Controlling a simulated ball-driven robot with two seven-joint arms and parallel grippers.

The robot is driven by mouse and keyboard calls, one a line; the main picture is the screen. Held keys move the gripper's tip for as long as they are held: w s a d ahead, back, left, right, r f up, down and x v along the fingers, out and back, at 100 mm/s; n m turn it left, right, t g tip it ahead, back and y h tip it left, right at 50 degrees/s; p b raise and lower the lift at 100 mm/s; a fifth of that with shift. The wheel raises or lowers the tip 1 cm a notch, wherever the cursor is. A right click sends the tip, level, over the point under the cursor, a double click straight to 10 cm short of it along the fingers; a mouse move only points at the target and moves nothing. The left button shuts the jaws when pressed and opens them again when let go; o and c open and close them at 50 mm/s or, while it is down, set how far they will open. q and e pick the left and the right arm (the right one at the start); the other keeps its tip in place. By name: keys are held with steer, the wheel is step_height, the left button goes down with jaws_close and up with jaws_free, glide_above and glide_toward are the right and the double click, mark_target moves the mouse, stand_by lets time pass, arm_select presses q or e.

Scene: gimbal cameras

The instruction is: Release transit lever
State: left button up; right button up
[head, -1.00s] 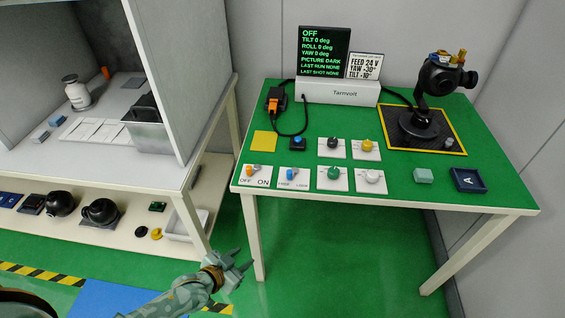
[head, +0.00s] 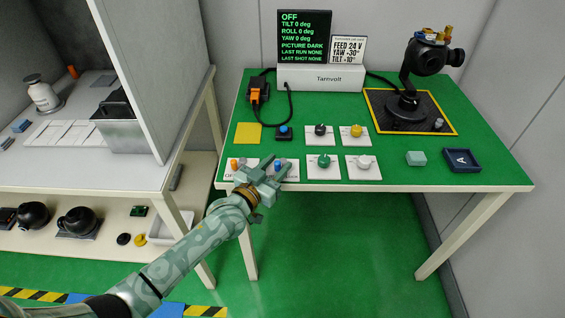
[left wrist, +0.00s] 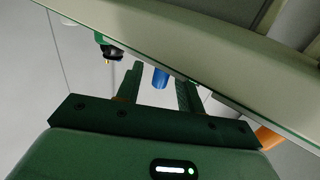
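A blue lever (head: 278,165) stands on a small white plate at the front left edge of the green table. My left gripper (head: 271,172) reaches over the table's front edge at this plate and partly hides it. In the left wrist view the blue lever (left wrist: 160,78) shows between the two fingers of my left gripper (left wrist: 158,88), with gaps beside it. The fingers are open, and I cannot see them pressing on the lever. The plate's lettering is covered or too small to read. My right gripper is not in view.
An orange lever (head: 234,164) on an OFF/ON plate stands just left. Green (head: 324,160) and white (head: 364,161) knobs stand to the right, black (head: 320,129) and yellow (head: 356,130) behind. A camera gimbal (head: 405,101) stands at the back right. The display (head: 304,37) reads OFF.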

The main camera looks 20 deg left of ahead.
arm_select(q)
steer(key=shift+b+x, duration=0.3)
steer(key=shift+x, duration=0.8)
steer(key=shift+w+d, duration=0.1)
steer(key=shift+w, duration=0.15)
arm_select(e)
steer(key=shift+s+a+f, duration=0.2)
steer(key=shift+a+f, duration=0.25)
